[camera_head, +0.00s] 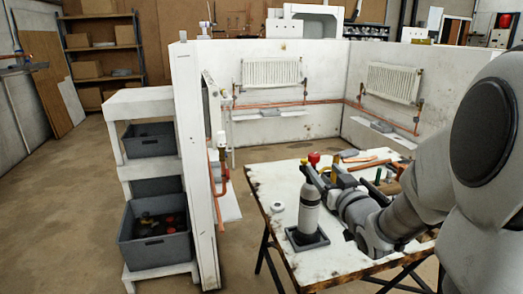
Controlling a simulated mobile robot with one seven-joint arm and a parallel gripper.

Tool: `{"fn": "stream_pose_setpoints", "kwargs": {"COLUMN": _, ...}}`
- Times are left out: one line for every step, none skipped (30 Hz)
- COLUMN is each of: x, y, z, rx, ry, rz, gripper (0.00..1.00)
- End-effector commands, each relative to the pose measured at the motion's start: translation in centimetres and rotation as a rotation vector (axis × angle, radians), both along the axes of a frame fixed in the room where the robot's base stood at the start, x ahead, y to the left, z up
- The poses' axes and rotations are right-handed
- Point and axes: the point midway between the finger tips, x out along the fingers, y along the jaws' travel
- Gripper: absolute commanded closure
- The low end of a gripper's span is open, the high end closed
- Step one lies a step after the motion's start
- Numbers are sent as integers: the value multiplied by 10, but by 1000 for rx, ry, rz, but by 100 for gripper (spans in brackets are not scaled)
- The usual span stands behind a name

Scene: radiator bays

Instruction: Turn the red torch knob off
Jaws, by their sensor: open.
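The torch's grey-and-white bottle (309,212) stands upright in a dark square base (307,240) on the worktable. A red knob (314,157) shows just above my gripper, over the bottle. My gripper (328,172) reaches in from the right at the level of the bottle's top. Its dark fingers are apart, and I see nothing held between them. The fingers hide the torch's neck and the part below the knob. I cannot tell whether a finger touches the knob.
The worktable (268,190) carries a white roll (277,206), copper pipe pieces and small tools behind my gripper. A shelf unit with grey bins (153,232) stands left. Radiators (271,72) and copper pipes line the bay walls. Floor at far left is clear.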

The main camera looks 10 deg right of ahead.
Motion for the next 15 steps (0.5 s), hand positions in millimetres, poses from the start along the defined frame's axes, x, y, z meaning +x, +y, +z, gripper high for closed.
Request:
{"fn": "stream_pose_setpoints", "kwargs": {"x": 12, "y": -1, "z": -3, "rx": 3, "ry": -1, "rz": 1, "gripper": 30}}
{"fn": "stream_pose_setpoints", "kwargs": {"x": 19, "y": -1, "z": -2, "rx": 2, "ry": -2, "rz": 3, "gripper": 30}}
{"fn": "stream_pose_setpoints", "kwargs": {"x": 28, "y": -1, "z": -3, "rx": 4, "ry": -1, "rz": 2, "gripper": 30}}
{"fn": "stream_pose_setpoints", "kwargs": {"x": 34, "y": -1, "z": -2, "rx": 3, "ry": -2, "rz": 2, "gripper": 30}}
{"fn": "stream_pose_setpoints", "kwargs": {"x": 40, "y": -2, "z": -2, "rx": 2, "ry": -2, "rz": 2, "gripper": 30}}
{"fn": "stream_pose_setpoints", "kwargs": {"x": 49, "y": -2, "z": -2, "rx": 3, "ry": -2, "rz": 2, "gripper": 30}}
{"fn": "stream_pose_setpoints", "kwargs": {"x": 55, "y": -2, "z": -2, "rx": 5, "ry": -1, "rz": 1, "gripper": 30}}
{"fn": "stream_pose_setpoints", "kwargs": {"x": 61, "y": -3, "z": -2, "rx": 3, "ry": -1, "rz": 1, "gripper": 30}}
{"fn": "stream_pose_setpoints", "kwargs": {"x": 68, "y": -3, "z": -2, "rx": 3, "ry": -2, "rz": 1, "gripper": 30}}
{"fn": "stream_pose_setpoints", "kwargs": {"x": 73, "y": -3, "z": -2, "rx": 4, "ry": -1, "rz": 1, "gripper": 30}}
{"fn": "stream_pose_setpoints", "kwargs": {"x": 78, "y": -3, "z": -2, "rx": 3, "ry": -1, "rz": 1, "gripper": 30}}
{"fn": "stream_pose_setpoints", "kwargs": {"x": 84, "y": -3, "z": -2, "rx": 3, "ry": -1, "rz": 2, "gripper": 30}}
{"fn": "stream_pose_setpoints", "kwargs": {"x": 89, "y": -4, "z": -1, "rx": 2, "ry": -1, "rz": 1, "gripper": 30}}
{"fn": "stream_pose_setpoints", "kwargs": {"x": 92, "y": -4, "z": -1, "rx": 2, "ry": 0, "rz": 1, "gripper": 30}}
{"fn": "stream_pose_setpoints", "kwargs": {"x": 96, "y": -5, "z": -1, "rx": 2, "ry": -1, "rz": 0, "gripper": 30}}
